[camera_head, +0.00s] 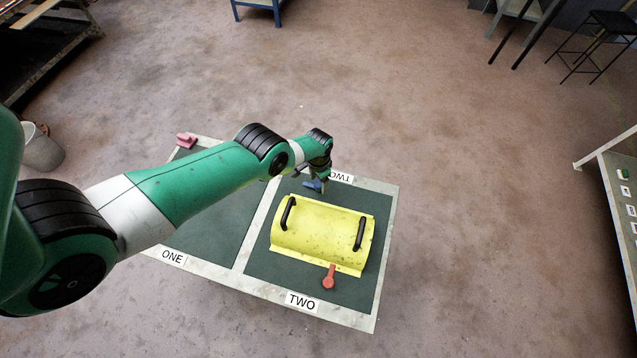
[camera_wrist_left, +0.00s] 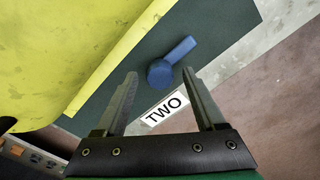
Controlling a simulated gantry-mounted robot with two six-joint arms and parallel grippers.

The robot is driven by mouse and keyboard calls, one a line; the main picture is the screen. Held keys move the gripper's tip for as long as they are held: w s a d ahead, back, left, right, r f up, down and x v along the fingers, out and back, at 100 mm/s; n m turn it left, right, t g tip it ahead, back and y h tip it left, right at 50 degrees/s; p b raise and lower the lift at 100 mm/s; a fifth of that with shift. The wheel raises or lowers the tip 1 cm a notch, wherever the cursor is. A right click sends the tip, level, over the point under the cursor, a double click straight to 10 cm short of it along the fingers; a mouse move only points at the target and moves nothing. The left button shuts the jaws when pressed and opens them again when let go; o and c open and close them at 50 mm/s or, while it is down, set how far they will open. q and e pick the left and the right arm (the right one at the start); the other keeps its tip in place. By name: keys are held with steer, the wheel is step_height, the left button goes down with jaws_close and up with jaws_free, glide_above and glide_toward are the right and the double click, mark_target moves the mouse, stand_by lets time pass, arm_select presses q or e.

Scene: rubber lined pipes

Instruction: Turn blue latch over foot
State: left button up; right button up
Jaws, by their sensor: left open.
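The blue latch (camera_head: 313,185) lies on the dark green panel behind the yellow cover (camera_head: 322,229), partly hidden by my left gripper. In the left wrist view, the blue latch (camera_wrist_left: 171,62) has a round knob end near the fingertips. Its bar points up and right, away from the yellow cover's flat edge foot (camera_wrist_left: 118,55); a strip of green panel shows between them. My left gripper (camera_wrist_left: 160,76) is open, with a finger on each side of the knob in the picture. Contact cannot be told. My right gripper is not in view.
A red latch (camera_head: 329,277) sits at the cover's near edge. Two black handles (camera_head: 360,234) rise from the cover. The panel marked ONE (camera_head: 215,222) is mostly bare, with a red piece (camera_head: 186,140) at its far corner. Another table (camera_head: 618,200) stands at right.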

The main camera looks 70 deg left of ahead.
arm_select(q)
steer(key=shift+c, duration=0.4)
jaws_close()
steer(key=shift+n, duration=0.3)
steer(key=n, duration=1.2)
steer(key=shift+n, duration=0.3)
steer(key=n, duration=0.4)
steer(key=shift+n, duration=0.3)
